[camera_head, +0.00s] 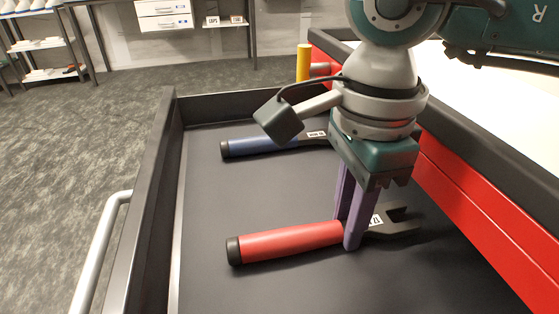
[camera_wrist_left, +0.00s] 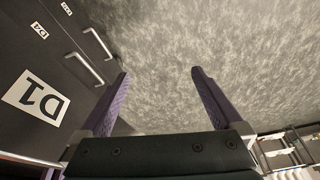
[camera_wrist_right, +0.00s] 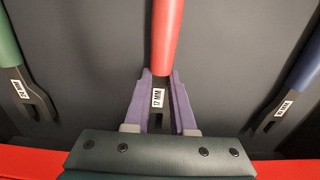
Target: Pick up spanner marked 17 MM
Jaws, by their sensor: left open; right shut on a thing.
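The spanner with the red handle (camera_head: 290,242) lies in the open drawer, its dark open jaw (camera_head: 400,222) toward the right. Its white label (camera_wrist_right: 158,97) shows in the right wrist view and ends in MM; the second digit, 7 or 2, is hard to read. My right gripper (camera_head: 350,226) points down and is shut on this spanner, with its purple fingers either side of the shank just past the handle. The spanner appears to rest on the drawer floor. My left gripper (camera_wrist_left: 159,77) is open and empty, beside the drawer fronts and over the carpet.
A blue-handled spanner (camera_head: 262,145) lies farther back in the drawer. A green-handled spanner (camera_wrist_right: 10,45) shows in the right wrist view. The drawer's wall (camera_head: 150,180) and the red cabinet edge (camera_head: 470,200) bound the space. A yellow cylinder (camera_head: 303,62) stands behind.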

